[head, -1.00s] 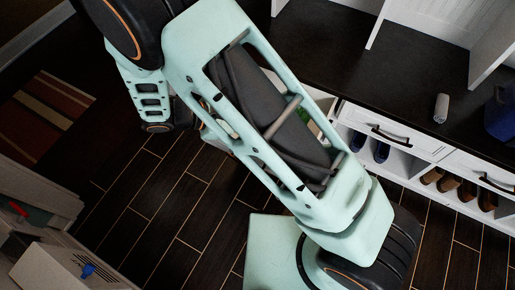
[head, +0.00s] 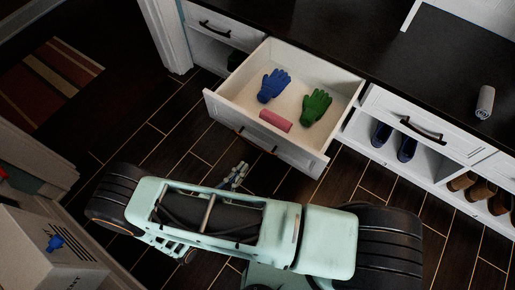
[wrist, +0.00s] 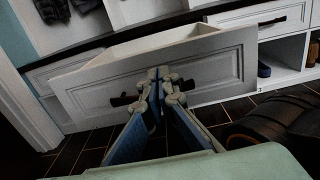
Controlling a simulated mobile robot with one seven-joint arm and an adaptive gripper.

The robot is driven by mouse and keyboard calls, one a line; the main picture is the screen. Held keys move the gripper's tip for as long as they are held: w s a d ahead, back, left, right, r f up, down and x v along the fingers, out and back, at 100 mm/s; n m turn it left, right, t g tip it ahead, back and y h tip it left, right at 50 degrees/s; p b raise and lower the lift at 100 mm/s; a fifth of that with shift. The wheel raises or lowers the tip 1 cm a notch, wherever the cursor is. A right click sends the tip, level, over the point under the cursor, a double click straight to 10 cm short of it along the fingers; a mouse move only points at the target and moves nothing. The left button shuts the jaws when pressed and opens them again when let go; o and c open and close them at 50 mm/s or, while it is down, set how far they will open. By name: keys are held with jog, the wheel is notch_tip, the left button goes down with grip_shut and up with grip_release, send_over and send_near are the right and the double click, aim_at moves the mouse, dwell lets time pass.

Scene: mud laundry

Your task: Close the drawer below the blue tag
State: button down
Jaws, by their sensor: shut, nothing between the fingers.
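A white drawer (head: 225,111) stands pulled out from the bench in the head view, holding a blue glove (head: 273,86), a green glove (head: 315,106) and a pink block (head: 275,121). Its panelled front (wrist: 215,66) and dark handle fill the middle of the wrist view. My gripper (head: 236,174) is shut and empty, in front of this drawer front. In the wrist view my gripper (wrist: 160,84) overlaps the handle; I cannot tell whether it touches. A small blue piece (head: 56,243) sits on a pale box at lower left; no blue tag is clear above the drawer.
Shut drawers flank the open one, at left (head: 225,31) and right (head: 420,124). Shoes (head: 382,133) stand in open cubbies at right. A grey roll (head: 485,101) lies on the dark bench top (head: 390,62). Dark tiled floor lies in front of the bench.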

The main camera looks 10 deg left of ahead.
aim_at(271, 130)
jog(key=b+x, duration=0.2)
jog(key=x, duration=1.1)
jog(key=shift+w+d, duration=0.1)
jog(key=shift+w, duration=0.2)
jog(key=shift+r, duration=0.1)
jog(key=shift+w, duration=0.1)
